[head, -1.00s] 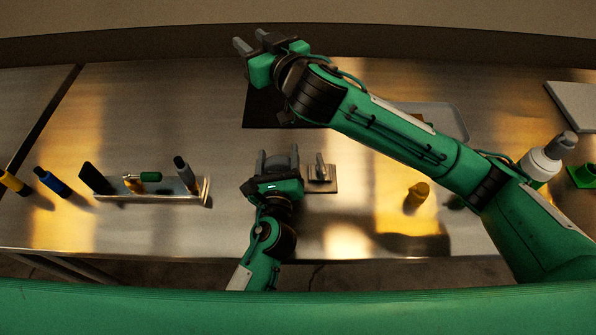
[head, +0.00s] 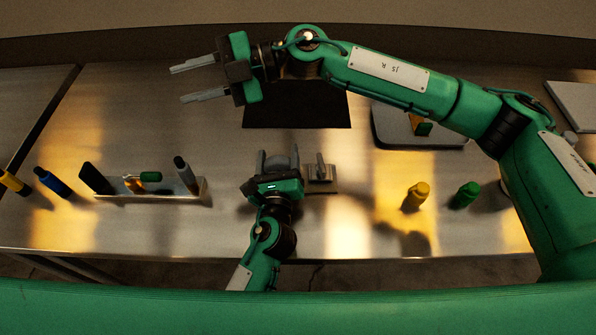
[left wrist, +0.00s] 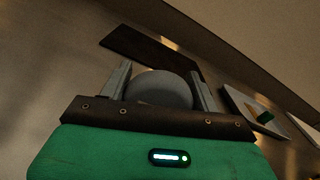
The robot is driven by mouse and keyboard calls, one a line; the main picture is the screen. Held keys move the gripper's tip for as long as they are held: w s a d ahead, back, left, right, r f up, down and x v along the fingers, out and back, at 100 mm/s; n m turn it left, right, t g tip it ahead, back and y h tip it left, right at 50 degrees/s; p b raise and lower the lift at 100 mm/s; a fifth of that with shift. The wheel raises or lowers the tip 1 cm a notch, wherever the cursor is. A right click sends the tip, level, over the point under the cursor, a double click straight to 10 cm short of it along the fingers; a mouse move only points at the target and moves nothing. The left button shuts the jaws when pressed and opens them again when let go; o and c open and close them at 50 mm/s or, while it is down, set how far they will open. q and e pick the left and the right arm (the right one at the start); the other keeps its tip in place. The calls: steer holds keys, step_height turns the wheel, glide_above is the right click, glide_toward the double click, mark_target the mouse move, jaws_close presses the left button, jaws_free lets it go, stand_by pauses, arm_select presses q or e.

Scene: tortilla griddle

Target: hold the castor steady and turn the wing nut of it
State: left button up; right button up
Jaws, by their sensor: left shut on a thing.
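A grey rounded thing, which I take to be the castor (left wrist: 158,88), sits between the fingers of my left gripper (left wrist: 160,86) in the left wrist view. In the head view my left gripper (head: 279,160) is shut on it near the middle front of the table. I cannot make out a wing nut on it; its lower part is hidden. My right gripper (head: 202,82) is open and empty, fingers pointing left, beyond and left of the left gripper, apart from the castor.
A small plate with an upright piece (head: 320,172) stands just right of my left gripper. A dark mat (head: 297,112) and a grey tray (head: 390,135) lie behind. A metal rack (head: 150,198) stands left; yellow (head: 415,197) and green (head: 465,195) objects stand right.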

arm_select(q)
steer(key=shift+f, duration=0.3)
arm_select(e)
steer(key=d+f+n+g+h, duration=0.2)
steer(key=d+f+n+h, duration=0.15)
steer(key=f+h, duration=0.2)
steer(key=n+t+h, duration=0.2)
steer(key=h, duration=1)
glide_toward(322, 163)
steer(key=v, duration=0.3)
steer(key=shift+m+y, duration=0.25)
steer(key=x, duration=1.1)
steer(key=shift+s+d+f, duration=0.1)
steer(key=shift+d+f, duration=0.15)
steer(key=shift+f, duration=0.1)
